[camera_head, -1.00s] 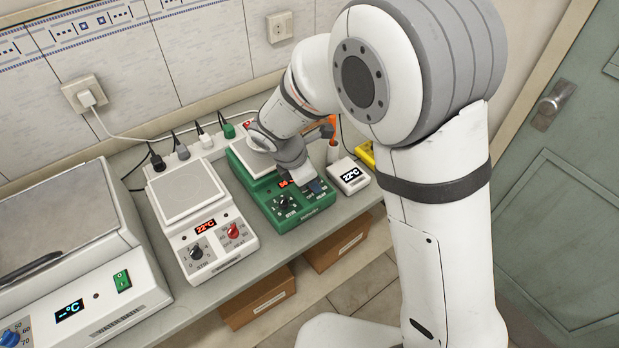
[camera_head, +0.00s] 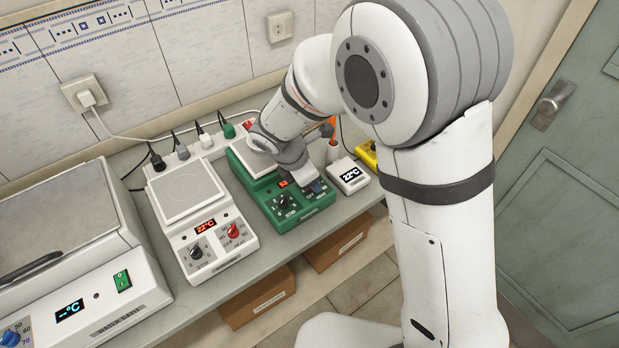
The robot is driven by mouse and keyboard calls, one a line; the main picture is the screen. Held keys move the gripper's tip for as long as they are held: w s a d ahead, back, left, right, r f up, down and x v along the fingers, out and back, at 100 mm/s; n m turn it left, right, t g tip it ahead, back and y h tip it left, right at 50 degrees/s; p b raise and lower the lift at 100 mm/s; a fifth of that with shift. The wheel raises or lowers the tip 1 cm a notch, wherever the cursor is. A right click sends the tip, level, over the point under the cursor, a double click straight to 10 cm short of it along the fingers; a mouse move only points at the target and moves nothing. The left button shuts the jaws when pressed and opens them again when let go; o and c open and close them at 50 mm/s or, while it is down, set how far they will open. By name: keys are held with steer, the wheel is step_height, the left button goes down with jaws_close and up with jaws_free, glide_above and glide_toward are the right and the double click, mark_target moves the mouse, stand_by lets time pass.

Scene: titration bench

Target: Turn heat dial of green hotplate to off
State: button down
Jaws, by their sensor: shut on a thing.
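The green hotplate (camera_head: 275,197) stands on the bench in the middle of the view, with a pale top plate and a small red lit display (camera_head: 283,183). Its black stir dial (camera_head: 284,202) shows at the left of its front panel. My gripper (camera_head: 314,186) is over the right part of that panel, where the heat dial sits. It is shut on the heat dial, which is mostly hidden by the gripper, so its setting cannot be read.
A white hotplate (camera_head: 207,243) with a red heat dial stands to the left. A small white thermometer box (camera_head: 348,175) is close at the right, with a yellow device (camera_head: 366,153) behind it. A water bath (camera_head: 100,290) fills the left. A power strip (camera_head: 190,152) lies behind.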

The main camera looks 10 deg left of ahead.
stand_by(0.8)
steer(key=c, duration=1.3)
jaws_free()
steer(key=shift+o, duration=0.2)
steer(key=v, duration=0.7)
steer(key=shift+s+r, duration=0.15)
steer(key=shift+r, duration=0.2)
steer(key=shift+o, duration=0.3)
